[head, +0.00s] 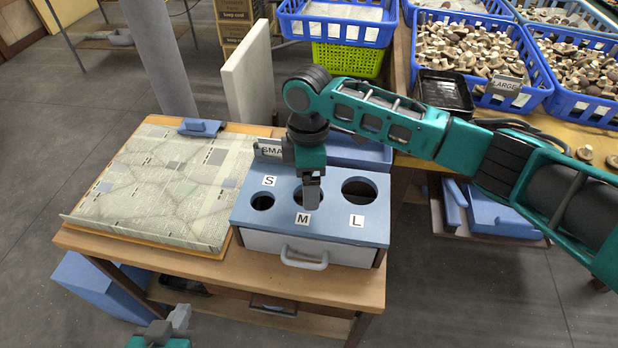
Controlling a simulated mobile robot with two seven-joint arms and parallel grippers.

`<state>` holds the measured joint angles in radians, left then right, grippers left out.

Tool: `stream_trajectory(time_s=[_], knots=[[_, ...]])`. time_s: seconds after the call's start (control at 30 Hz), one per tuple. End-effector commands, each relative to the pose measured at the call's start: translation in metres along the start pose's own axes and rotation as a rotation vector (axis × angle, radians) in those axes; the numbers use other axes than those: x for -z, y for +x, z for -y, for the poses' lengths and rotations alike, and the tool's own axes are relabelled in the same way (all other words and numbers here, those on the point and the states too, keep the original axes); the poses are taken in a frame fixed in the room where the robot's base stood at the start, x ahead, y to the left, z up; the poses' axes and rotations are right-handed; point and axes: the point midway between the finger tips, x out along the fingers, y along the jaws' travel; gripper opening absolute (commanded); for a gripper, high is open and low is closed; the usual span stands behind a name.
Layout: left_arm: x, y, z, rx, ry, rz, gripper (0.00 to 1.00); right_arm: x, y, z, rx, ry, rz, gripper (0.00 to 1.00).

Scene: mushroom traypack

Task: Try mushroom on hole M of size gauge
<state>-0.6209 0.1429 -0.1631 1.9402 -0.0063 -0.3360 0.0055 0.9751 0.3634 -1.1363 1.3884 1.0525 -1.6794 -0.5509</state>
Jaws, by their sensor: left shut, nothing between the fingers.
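The size gauge (334,221) is a blue-topped box with holes marked S, M and L, on the wooden table. My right gripper (311,196) points down over hole M (298,192) and partly covers it. Its fingers show edge-on, so I cannot tell whether they are open or shut. No mushroom shows at its tips, though one could be hidden in the hole. My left gripper (180,318) is low at the bottom left, in front of the table, shut and empty. Loose mushrooms (585,153) lie on the right-hand table, beside crates of mushrooms (468,56).
A newspaper-covered board (150,185) fills the table's left part. A partly hidden "SMALL" sign and a blue tray (360,152) are behind the gauge. A black tray (445,93) and a crate with a "LARGE" sign (507,85) are further back. A drawer handle (304,260) sticks out in front.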

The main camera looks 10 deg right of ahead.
Motion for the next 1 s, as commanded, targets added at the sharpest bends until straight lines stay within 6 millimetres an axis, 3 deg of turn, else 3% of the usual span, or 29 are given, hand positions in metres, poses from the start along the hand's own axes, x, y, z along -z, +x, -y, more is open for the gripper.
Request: stream_trajectory(time_s=[0.2,0.33,0.7,1.0], knots=[[-0.002,-0.002,-0.001,-0.001,-0.001,0.005,0.00,0.000,-0.002,0.000,-0.001,0.000,0.000,0.85],[-0.002,-0.003,-0.001,-0.001,-0.001,0.006,0.00,0.000,-0.014,0.000,-0.002,-0.001,-0.001,0.85],[0.003,-0.006,-0.001,-0.001,-0.002,0.006,0.00,0.001,-0.092,-0.001,-0.003,-0.001,-0.002,0.85],[0.005,-0.007,-0.001,-0.001,-0.001,0.006,0.00,0.000,-0.127,0.000,-0.001,0.000,0.000,0.85]])
